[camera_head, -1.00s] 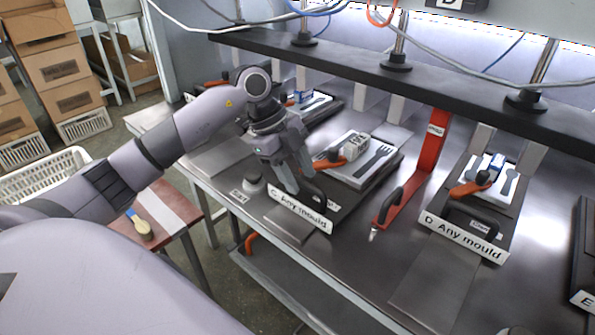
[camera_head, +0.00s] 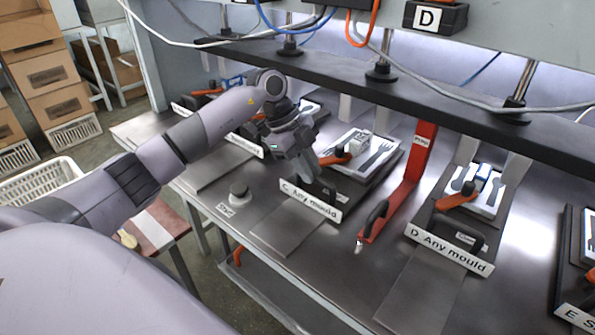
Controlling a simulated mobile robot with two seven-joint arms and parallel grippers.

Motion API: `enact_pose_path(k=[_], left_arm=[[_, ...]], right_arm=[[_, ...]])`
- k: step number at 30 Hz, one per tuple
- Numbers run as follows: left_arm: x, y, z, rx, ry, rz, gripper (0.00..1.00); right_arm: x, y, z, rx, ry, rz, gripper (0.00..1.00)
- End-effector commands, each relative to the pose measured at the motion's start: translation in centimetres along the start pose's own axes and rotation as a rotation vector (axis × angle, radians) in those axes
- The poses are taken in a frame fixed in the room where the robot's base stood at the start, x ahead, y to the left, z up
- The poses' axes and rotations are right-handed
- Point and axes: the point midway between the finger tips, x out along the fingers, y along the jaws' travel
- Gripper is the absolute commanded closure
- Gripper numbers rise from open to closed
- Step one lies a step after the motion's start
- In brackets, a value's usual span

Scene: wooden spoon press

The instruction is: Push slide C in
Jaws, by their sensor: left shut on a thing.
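Slide C (camera_head: 311,200) is a dark tray with a white front label reading "C Any mould". It carries a light mould plate (camera_head: 382,150) with a dark fork shape, and a black handle stands behind its label. It lies partly under the press's black beam. My left gripper (camera_head: 318,182) points down at the handle and is shut on it; the fingers hide part of the handle. My right gripper is not in view.
A red bracket (camera_head: 408,180) with a black handle stands right of slide C. Slide D (camera_head: 450,248) lies further right. A round knob (camera_head: 239,192) sits left on the bench. The black beam (camera_head: 400,88) crosses above the slides. A bare metal plate (camera_head: 290,232) lies in front of slide C.

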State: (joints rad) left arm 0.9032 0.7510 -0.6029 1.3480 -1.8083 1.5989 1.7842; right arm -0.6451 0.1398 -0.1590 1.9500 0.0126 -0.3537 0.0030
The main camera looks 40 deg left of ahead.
Motion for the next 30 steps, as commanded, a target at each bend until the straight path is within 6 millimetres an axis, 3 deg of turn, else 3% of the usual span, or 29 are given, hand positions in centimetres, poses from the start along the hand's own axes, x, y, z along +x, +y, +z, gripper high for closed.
enact_pose_path(k=[15,30], left_arm=[[0.9,-5.7,0.4,0.0,-0.002,-0.005,1.0],[0.9,-6.7,0.4,0.005,-0.009,-0.009,1.0]], right_arm=[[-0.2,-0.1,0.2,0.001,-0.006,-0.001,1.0],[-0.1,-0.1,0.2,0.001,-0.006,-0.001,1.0]])
